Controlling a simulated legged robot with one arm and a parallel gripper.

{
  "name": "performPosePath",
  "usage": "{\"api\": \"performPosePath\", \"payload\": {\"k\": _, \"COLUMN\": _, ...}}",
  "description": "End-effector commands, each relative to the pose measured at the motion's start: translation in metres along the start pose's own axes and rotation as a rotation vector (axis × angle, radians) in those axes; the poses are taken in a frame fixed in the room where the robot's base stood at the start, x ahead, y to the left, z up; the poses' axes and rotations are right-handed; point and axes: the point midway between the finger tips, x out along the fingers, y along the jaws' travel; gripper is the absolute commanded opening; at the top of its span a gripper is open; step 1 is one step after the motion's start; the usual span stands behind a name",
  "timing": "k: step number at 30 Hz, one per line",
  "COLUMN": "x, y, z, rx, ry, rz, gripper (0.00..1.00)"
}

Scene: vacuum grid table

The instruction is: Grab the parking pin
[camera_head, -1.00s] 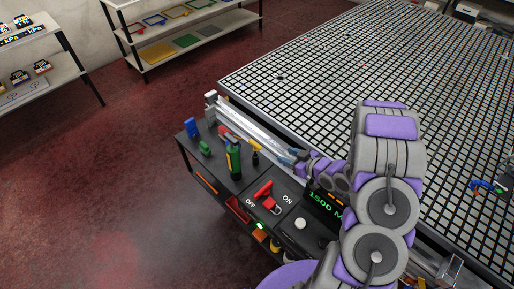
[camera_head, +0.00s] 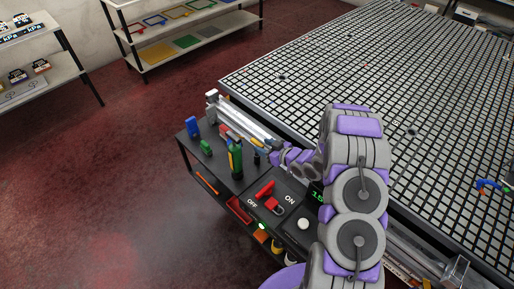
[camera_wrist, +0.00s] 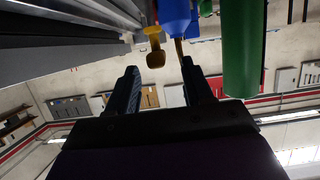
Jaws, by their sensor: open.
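The likely parking pin is a small yellow-headed piece (camera_wrist: 155,52). In the wrist view it shows between my gripper's two dark fingers (camera_wrist: 160,88), ahead of their tips and nearer the left one. The fingers are apart with nothing clasped between them. In the head view my gripper (camera_head: 272,152) is low over the back of the black control shelf, beside the table edge. A small dark upright piece (camera_head: 257,158) stands just left of it, probably the same pin. I cannot tell whether finger and pin touch.
A green bottle-like tool (camera_head: 236,160) stands close to the left of the pin; it also shows in the wrist view (camera_wrist: 243,50). A blue piece (camera_wrist: 174,14) is near the fingers. A red OFF/ON lever (camera_head: 265,189) is in front. The gridded table (camera_head: 420,80) lies behind.

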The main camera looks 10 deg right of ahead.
Motion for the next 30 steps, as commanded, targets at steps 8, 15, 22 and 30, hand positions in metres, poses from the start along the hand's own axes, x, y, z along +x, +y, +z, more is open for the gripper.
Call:
{"api": "performPosePath", "payload": {"k": 8, "x": 0.036, "y": 0.002, "z": 0.004, "rx": -0.002, "ry": 0.003, "rz": -0.001, "gripper": 0.51}}
{"api": "performPosePath", "payload": {"k": 15, "x": 0.051, "y": 0.002, "z": 0.002, "rx": 0.0, "ry": 0.002, "rz": 0.001, "gripper": 0.51}}
{"api": "performPosePath", "payload": {"k": 22, "x": 0.051, "y": 0.002, "z": 0.002, "rx": 0.001, "ry": 0.002, "rz": 0.0, "gripper": 0.46}}
{"api": "performPosePath", "payload": {"k": 30, "x": 0.051, "y": 0.002, "z": 0.002, "rx": 0.0, "ry": 0.002, "rz": 0.0, "gripper": 0.2}}
